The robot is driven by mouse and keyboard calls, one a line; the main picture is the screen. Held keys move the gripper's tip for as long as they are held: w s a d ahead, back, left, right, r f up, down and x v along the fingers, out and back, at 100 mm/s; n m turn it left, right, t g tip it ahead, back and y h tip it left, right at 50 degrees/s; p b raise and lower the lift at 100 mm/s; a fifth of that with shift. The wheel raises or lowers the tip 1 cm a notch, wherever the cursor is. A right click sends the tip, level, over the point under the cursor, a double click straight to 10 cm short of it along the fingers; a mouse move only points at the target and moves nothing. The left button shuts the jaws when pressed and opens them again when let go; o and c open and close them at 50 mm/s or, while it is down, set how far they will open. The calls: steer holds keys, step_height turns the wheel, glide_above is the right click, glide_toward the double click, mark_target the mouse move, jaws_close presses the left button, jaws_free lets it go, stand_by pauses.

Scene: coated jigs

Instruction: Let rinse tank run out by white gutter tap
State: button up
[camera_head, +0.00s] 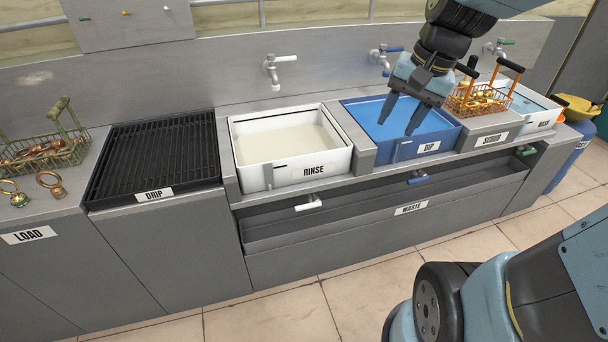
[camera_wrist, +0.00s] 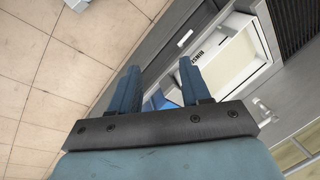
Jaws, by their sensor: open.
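The white rinse tank (camera_head: 293,147), labelled RINSE, sits in the bench and holds a pale cloudy liquid. It also shows in the wrist view (camera_wrist: 232,57). The white gutter tap (camera_head: 309,205) sticks out below the rinse tank, above the waste gutter (camera_head: 345,222). A small white piece, seemingly this tap, shows in the wrist view (camera_wrist: 185,39). My gripper (camera_head: 398,116) is open and empty, above the blue DIP tank, to the right of the rinse tank and higher than the white tap. Its fingers (camera_wrist: 158,88) show in the wrist view.
The blue DIP tank (camera_head: 437,133) has a blue gutter tap (camera_head: 418,180) below it. A green tap (camera_head: 526,151) is further right. Wall taps, one white (camera_head: 278,70), stand behind. An orange basket (camera_head: 478,103) and a black drip rack (camera_head: 150,156) flank the tanks. Floor in front is clear.

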mark_target(302, 207)
steer(key=w+a+f+m+g+y, duration=0.25)
steer(key=w+f+m+y, duration=0.25)
steer(key=w+f+m, duration=0.5)
steer(key=w+a+f+m+g+y, duration=0.3)
steer(key=w+f+y, duration=0.35)
steer(key=f, duration=0.75)
step_height(302, 207, down, 32)
steer(key=w+m+t+y, duration=0.35)
steer(key=m+t, duration=0.95)
steer(key=m, duration=1)
steer(key=x, duration=1.4)
steer(key=shift+s+a, duration=0.1)
steer(key=shift+s, duration=0.1)
steer(key=shift+c, duration=0.3)
jaws_close()
